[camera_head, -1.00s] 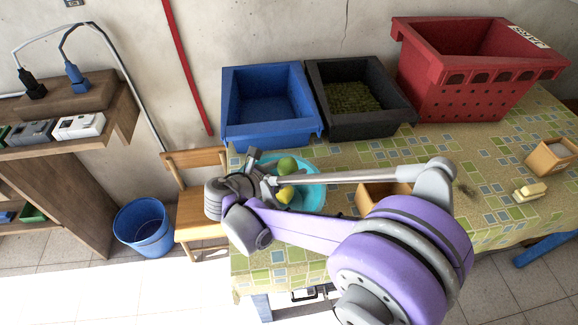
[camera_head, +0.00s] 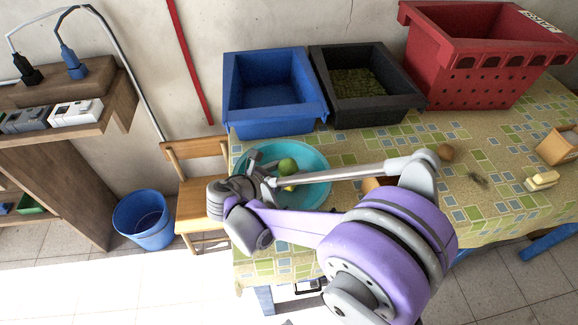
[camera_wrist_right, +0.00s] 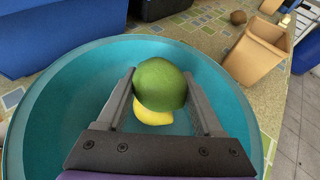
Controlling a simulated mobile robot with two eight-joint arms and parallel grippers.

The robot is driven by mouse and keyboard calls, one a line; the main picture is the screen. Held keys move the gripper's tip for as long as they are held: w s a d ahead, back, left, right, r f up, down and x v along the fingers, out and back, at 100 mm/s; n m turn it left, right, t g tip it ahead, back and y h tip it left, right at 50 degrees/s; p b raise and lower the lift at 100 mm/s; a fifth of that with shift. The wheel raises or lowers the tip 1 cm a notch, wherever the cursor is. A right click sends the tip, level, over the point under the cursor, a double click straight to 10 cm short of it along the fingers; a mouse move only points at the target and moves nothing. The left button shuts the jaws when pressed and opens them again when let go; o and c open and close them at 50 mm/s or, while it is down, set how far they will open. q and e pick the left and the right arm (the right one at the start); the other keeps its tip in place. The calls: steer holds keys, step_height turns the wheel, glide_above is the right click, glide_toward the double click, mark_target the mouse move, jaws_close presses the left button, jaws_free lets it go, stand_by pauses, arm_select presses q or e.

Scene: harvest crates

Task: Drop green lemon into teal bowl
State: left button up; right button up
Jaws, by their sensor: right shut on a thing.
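The green lemon (camera_head: 287,166) is held between the fingertips of my right gripper (camera_head: 274,170). In the right wrist view, the fingers (camera_wrist_right: 160,76) press on both sides of the green lemon (camera_wrist_right: 160,88). The teal bowl (camera_head: 316,160) stands on the table under the gripper, and its wide rim (camera_wrist_right: 55,115) surrounds the gripper in the wrist view. A yellow fruit (camera_wrist_right: 152,117) shows below the green lemon, within the bowl's outline. My right arm hides part of the bowl in the head view. My left gripper is not in view.
A blue crate (camera_head: 275,128) and a black crate (camera_head: 378,115) stand behind the bowl, with a red crate (camera_head: 480,85) to their right. A tan box (camera_wrist_right: 255,60) and a round brown thing (camera_wrist_right: 238,17) are right of the bowl. A chair (camera_head: 190,150) stands left.

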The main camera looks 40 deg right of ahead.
steer(key=o, duration=1.5)
steer(key=v, duration=1.1)
steer(key=shift+d+p, duration=0.1)
steer(key=shift+p, duration=0.2)
